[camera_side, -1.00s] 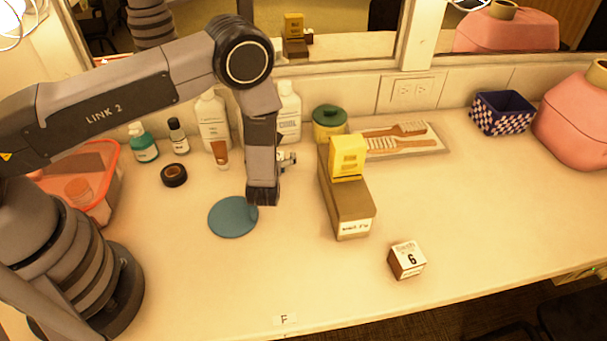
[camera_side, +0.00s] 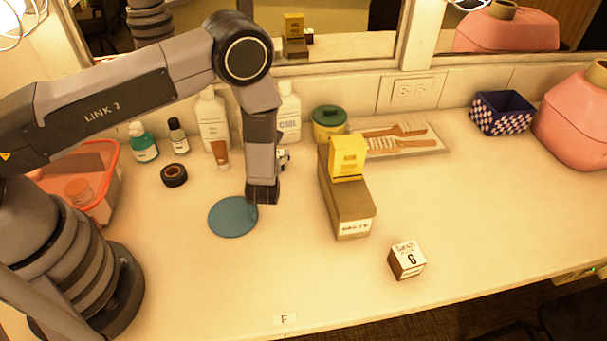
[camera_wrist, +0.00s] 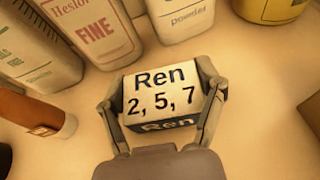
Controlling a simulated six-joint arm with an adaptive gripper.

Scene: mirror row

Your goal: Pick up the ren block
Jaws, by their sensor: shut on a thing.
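The ren block (camera_wrist: 163,82) is a pale box marked "Ren 2, 5, 7" in black. In the wrist view my gripper (camera_wrist: 163,100) is shut on it, one finger on each side. I cannot tell whether the block touches the counter. In the side view my forearm hides the block and most of my gripper; the forearm's lower end is over the right edge of a blue disc (camera_side: 230,218).
A small cube marked 6 (camera_side: 406,260) lies nearer the front edge. The front counter is mostly clear.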

